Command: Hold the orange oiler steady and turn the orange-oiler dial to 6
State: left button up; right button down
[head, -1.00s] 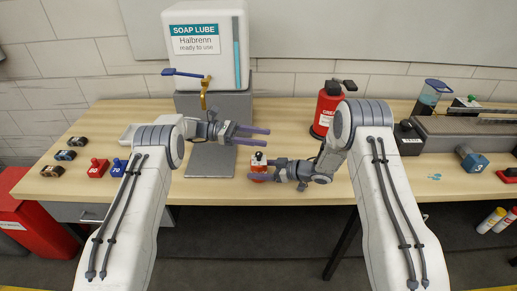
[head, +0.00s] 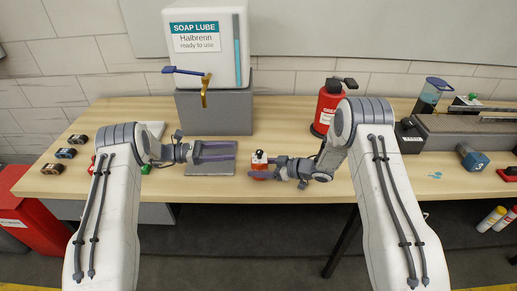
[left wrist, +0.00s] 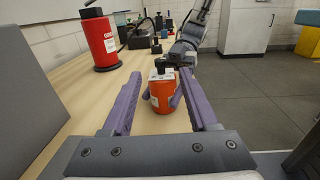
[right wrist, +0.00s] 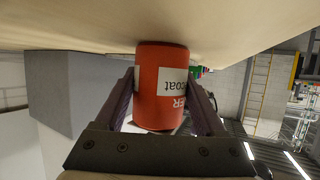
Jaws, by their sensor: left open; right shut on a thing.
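The orange oiler (head: 260,167) stands near the table's front edge, with a white collar and dark top. My right gripper (head: 258,174) is shut on its body, coming from the right. In the right wrist view the oiler (right wrist: 160,85) sits between the fingers, its white label partly visible. My left gripper (head: 236,152) is open and empty, a little left of the oiler, fingers pointing at it. In the left wrist view the oiler (left wrist: 163,92) shows ahead between the open fingers, not gripped, with its dark top (left wrist: 161,72) upward. The dial's numbers are too small to read.
A grey plate (head: 212,168) lies under my left gripper, before the grey block (head: 215,110) carrying the soap dispenser (head: 207,50). A red bottle (head: 329,108) stands behind, to the right. Bare table lies between the plate and that bottle.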

aim_at(259, 151)
pick_arm(q)
jog(key=shift+t, duration=0.3)
jog(key=d, duration=0.7)
jog(key=d+f, duration=0.1)
jog(key=d, duration=0.2)
jog(key=shift+w+d, duration=0.35)
jog(key=shift+w, duration=0.05)
grip_shut()
